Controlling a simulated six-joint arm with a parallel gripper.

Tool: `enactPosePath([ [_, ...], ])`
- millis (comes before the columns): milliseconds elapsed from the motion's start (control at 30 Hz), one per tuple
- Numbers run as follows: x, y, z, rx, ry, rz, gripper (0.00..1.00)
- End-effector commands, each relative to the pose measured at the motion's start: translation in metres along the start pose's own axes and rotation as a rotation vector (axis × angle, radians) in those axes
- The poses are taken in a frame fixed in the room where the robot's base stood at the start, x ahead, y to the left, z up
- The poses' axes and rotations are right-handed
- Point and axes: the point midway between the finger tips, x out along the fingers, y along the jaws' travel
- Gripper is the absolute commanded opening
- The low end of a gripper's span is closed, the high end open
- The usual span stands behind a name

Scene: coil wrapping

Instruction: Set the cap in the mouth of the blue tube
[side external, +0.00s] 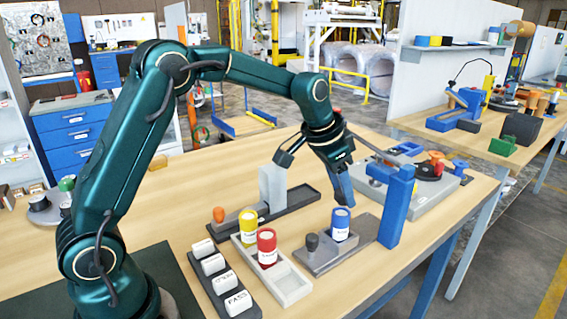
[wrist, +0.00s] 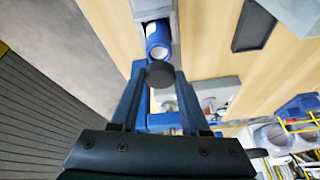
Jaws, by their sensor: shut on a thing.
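The blue tube (side external: 341,224) with a white label stands upright in a grey fixture (side external: 322,258). In the wrist view the blue tube (wrist: 155,36) lies just beyond my fingertips, its pale mouth toward the camera. My gripper (side external: 344,200) points down just above the tube in the side view. Its blue fingers are shut on the dark round cap (wrist: 161,74), which shows between the fingertips in the wrist view. The cap overlaps the near edge of the mouth in that view; I cannot tell whether they touch.
A dark knob (side external: 312,242) stands on the fixture left of the tube. A blue post (side external: 396,205) rises close on the right. A pale tray (side external: 293,286) holds yellow (side external: 248,226) and red (side external: 267,246) tubes. White labelled blocks (side external: 238,303) sit in a rack.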

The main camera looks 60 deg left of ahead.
Motion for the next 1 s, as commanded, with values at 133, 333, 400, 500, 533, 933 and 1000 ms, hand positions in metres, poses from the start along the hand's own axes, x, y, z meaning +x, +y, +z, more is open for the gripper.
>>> enactPosePath([
  [133, 0.0060, 0.0007, 0.0030, 0.000, -0.001, 0.000, 0.00],
  [333, 0.0077, 0.0007, 0.0035, 0.000, 0.000, 0.000, 0.00],
  [400, 0.0077, 0.0006, 0.0035, 0.000, 0.000, -0.001, 0.00],
  [500, 0.0076, 0.0006, 0.0035, 0.000, 0.000, -0.001, 0.00],
  [533, 0.0076, 0.0006, 0.0035, 0.000, 0.000, -0.001, 0.00],
  [933, 0.0074, 0.0008, 0.0036, -0.002, -0.001, 0.026, 0.00],
  [1000, 0.0074, 0.0009, 0.0035, -0.002, -0.001, 0.026, 0.00],
])
